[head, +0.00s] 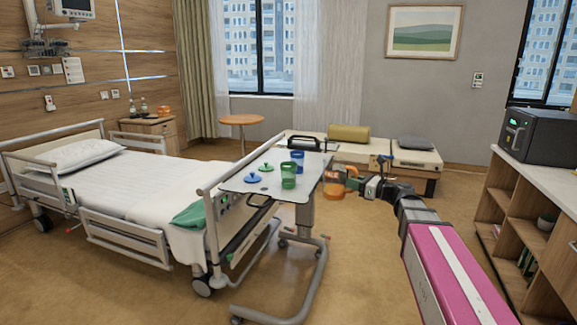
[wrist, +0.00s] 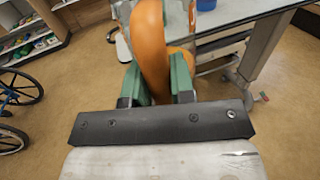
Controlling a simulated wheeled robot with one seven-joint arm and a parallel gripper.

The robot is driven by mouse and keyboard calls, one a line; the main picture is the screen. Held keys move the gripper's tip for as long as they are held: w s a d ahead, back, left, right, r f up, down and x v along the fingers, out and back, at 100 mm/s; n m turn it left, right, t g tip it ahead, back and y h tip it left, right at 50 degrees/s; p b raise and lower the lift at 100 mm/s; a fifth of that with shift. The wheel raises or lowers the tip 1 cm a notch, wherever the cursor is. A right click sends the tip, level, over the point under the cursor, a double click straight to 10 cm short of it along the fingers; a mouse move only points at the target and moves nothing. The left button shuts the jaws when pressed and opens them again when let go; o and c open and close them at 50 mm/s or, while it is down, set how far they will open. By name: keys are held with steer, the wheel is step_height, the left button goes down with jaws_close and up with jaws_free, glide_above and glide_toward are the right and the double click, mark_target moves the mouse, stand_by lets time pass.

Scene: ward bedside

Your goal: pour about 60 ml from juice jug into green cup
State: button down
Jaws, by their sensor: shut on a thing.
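The orange juice jug (head: 334,190) is at the right edge of the overbed table in the head view. My gripper (head: 352,184) is to its right, shut on it. In the wrist view the jug (wrist: 150,45) shows as a curved orange handle between the green fingers of my gripper (wrist: 157,82). Its contents are hidden. The green cup (head: 289,181) stands upright on the table, left of the jug and apart from it.
A blue cup (head: 297,163) stands behind the green cup. A blue lid (head: 254,177) and a green lid (head: 266,168) lie on the overbed table (head: 240,184). The bed (head: 130,185) is to the left. Shelves (head: 520,205) stand at the right. Open floor lies between.

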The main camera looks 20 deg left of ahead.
mark_target(344, 173)
steer(key=shift+n+g, duration=0.3)
steer(key=shift+g, duration=0.1)
steer(key=a+r, duration=0.1)
steer(key=a, duration=0.2)
steer(key=a+r, duration=0.1)
steer(key=a, duration=0.1)
steer(key=shift+w+r, duration=0.25)
steer(key=shift+r, duration=0.1)
steer(key=shift+r, duration=0.1)
